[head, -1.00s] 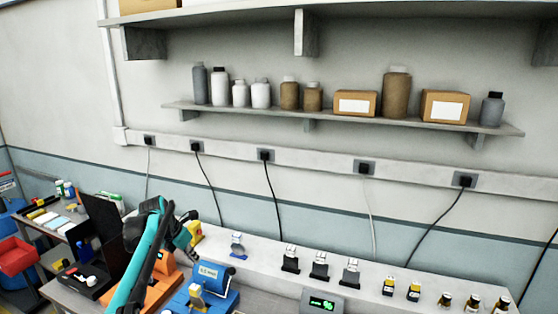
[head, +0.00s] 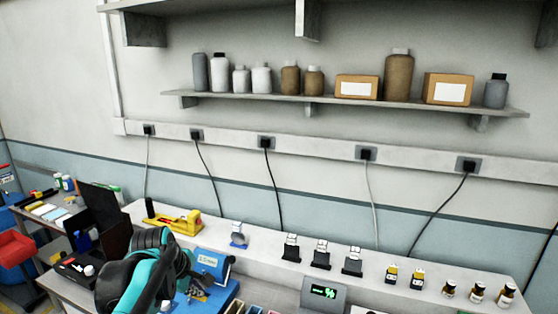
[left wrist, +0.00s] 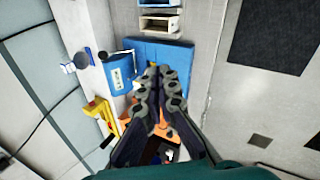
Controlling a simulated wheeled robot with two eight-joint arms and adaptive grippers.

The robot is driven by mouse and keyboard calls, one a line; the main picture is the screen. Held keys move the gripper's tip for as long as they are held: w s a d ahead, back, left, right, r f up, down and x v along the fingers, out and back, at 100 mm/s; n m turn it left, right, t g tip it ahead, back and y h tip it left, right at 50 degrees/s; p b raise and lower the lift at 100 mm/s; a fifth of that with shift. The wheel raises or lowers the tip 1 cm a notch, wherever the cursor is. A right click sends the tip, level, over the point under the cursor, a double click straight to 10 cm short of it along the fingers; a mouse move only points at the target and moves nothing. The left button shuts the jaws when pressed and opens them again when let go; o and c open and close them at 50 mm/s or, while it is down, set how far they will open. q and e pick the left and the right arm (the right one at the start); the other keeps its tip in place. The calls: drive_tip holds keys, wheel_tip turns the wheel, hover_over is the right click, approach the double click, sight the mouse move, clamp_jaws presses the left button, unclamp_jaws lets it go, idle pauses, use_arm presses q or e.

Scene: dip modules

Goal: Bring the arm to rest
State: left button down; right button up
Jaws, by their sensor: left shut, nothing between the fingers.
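My left gripper (head: 196,292) is at the lower left of the head view, in front of the blue device (head: 212,263) and above the blue base. My teal and black arm partly covers it there. In the left wrist view its dark fingers (left wrist: 163,72) are together with nothing between them, and they cover part of the blue base (left wrist: 180,55). The blue device (left wrist: 119,72) shows left of the fingers. My right gripper is not in view.
A yellow device (head: 180,220) stands behind my arm. A black open case (head: 100,215) is at the left. Several small modules stand along the back ledge, with a green-lit display (head: 324,292) in front. A shelf (head: 350,103) holds bottles and boxes.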

use_arm(q)
drive_tip(key=s+d+f+m+t+b, duration=0.1)
drive_tip(key=s+f+m+b, duration=0.1)
drive_tip(key=s+f+m, duration=0.5)
drive_tip(key=s+d+f+m+y+b, duration=0.1)
drive_tip(key=s+d+f+m+b, duration=0.1)
drive_tip(key=s+f+m, duration=0.6)
drive_tip(key=s+m+b, duration=0.1)
drive_tip(key=s, duration=0.4)
drive_tip(key=shift+s+f+t, duration=0.2)
drive_tip(key=shift+f+t, duration=0.05)
drive_tip(key=shift+t, duration=0.15)
